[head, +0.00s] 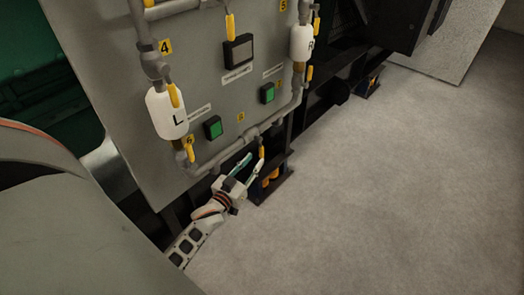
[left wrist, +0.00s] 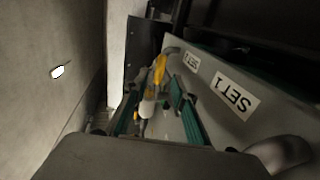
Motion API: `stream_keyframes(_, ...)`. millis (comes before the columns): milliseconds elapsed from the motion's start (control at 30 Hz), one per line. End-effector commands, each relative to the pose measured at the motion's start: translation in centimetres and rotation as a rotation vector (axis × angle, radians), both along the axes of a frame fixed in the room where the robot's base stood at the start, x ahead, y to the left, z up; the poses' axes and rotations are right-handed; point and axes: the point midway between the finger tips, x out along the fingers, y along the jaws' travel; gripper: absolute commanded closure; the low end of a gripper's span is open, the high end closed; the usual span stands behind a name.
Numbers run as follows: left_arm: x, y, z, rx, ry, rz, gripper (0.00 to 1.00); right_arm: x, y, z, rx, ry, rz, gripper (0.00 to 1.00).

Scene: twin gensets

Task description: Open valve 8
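A yellow label (head: 241,117), too small to read surely but looking like an 8, sits low on the grey panel. Below it, a yellow valve handle (head: 261,152) hangs from the lower grey pipe (head: 232,146). My left gripper (head: 255,160) is just below this pipe, its two fingers apart beside the handle's lower end. In the left wrist view, the teal-padded fingers (left wrist: 155,105) are spread, and a yellow handle (left wrist: 160,68) shows ahead between them. I cannot tell whether either finger touches it. My right gripper is not in view.
The panel (head: 205,75) carries other yellow-handled valves, green buttons (head: 213,127) and white cylinders L (head: 166,113) and R (head: 301,43). Black frame feet (head: 270,185) stand beneath the gripper area. The grey floor (head: 390,190) to the right is clear. A SET 1 label (left wrist: 235,95) shows beside the fingers.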

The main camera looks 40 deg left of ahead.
Motion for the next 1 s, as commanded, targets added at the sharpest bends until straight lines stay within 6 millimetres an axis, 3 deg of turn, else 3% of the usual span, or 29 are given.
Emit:
stream_keyframes(200, 3.4, 0.4, -0.3, 0.001, 0.003, -0.001, 0.74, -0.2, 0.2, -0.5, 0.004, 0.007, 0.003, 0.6)
stream_keyframes(400, 5.5, 0.6, -0.3, 0.003, 0.004, -0.001, 0.74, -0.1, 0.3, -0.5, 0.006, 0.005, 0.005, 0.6)
stream_keyframes(767, 6.2, 0.7, 0.0, 0.002, 0.002, -0.001, 0.74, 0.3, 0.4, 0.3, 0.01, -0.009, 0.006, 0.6)
stream_keyframes(900, 6.2, 0.7, 0.0, 0.002, 0.002, -0.001, 1.0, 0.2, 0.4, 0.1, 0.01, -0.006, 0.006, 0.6)
stream_keyframes(1000, 6.1, 0.7, 0.0, 0.002, 0.002, -0.001, 1.0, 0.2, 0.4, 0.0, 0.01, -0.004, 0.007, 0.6)
